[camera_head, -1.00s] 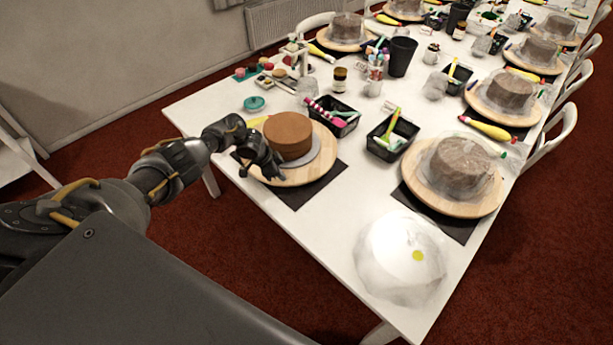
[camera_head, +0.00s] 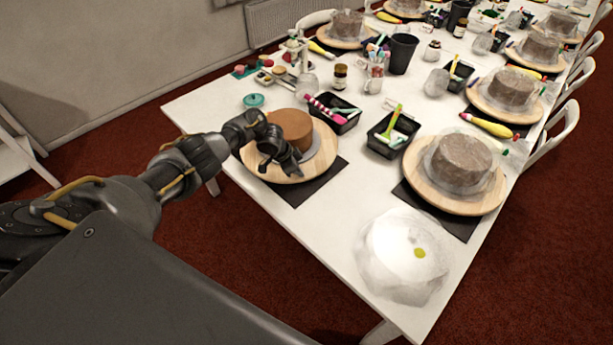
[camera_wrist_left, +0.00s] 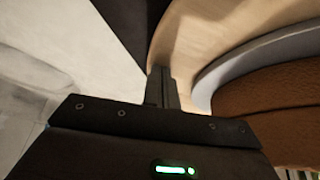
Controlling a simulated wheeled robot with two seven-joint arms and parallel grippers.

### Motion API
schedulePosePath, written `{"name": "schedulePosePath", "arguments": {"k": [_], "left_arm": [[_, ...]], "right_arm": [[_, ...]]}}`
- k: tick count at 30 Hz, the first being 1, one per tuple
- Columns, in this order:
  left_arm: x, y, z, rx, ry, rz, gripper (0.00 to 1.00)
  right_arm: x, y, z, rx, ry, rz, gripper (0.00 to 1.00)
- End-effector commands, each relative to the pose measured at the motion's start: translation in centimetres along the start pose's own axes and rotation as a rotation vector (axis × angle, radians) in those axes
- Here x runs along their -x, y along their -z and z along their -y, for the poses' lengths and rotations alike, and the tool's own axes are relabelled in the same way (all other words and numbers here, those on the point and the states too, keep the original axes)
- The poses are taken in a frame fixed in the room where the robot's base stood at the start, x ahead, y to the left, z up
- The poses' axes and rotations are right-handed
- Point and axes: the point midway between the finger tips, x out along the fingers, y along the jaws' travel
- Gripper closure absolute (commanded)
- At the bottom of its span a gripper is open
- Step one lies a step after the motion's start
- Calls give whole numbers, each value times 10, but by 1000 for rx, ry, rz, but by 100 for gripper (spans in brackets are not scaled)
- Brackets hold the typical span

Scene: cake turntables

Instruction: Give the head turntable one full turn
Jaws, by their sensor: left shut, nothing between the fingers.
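The head turntable (camera_head: 316,167) is a round wooden board at the near left end of the white table. A plain brown cake (camera_head: 296,124) sits on it on a thin grey disc. My left gripper (camera_head: 282,164) is over the near side of the board, in front of the cake. In the left wrist view the shut, empty fingers (camera_wrist_left: 161,86) are at the wooden rim (camera_wrist_left: 195,38), beside the grey disc (camera_wrist_left: 235,68) and the cake (camera_wrist_left: 290,95). Whether they touch the wood is unclear. My right gripper is not in view.
A dark mat (camera_head: 320,184) lies under the turntable. Black tool trays (camera_head: 335,118) stand behind it. Another turntable (camera_head: 448,200) with a wrapped cake is to the right, with a clear plastic-like cover (camera_head: 405,255) nearer. The table's front left strip is bare.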

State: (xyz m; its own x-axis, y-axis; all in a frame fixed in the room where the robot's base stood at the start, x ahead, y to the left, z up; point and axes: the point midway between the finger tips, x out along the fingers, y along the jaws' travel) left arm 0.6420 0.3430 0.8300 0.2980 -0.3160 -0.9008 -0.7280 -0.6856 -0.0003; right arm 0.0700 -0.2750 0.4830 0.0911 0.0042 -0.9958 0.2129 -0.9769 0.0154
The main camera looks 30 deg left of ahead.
Motion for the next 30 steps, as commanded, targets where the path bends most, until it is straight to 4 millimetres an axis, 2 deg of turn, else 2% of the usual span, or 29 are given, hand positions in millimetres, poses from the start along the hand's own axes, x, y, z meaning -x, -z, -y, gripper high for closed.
{"name": "schedulePosePath", "arguments": {"k": [5,12,18,22,30], "left_arm": [[-2,1,0,-1,0,-1,100],[-21,27,5,-3,0,-4,100],[-29,48,8,0,0,-2,100],[-29,55,9,-1,-1,0,100],[-27,56,9,-1,-1,1,100]], "right_arm": [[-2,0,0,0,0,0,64],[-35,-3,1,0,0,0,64],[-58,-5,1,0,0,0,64],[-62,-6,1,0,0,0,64],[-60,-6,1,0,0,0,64]]}}
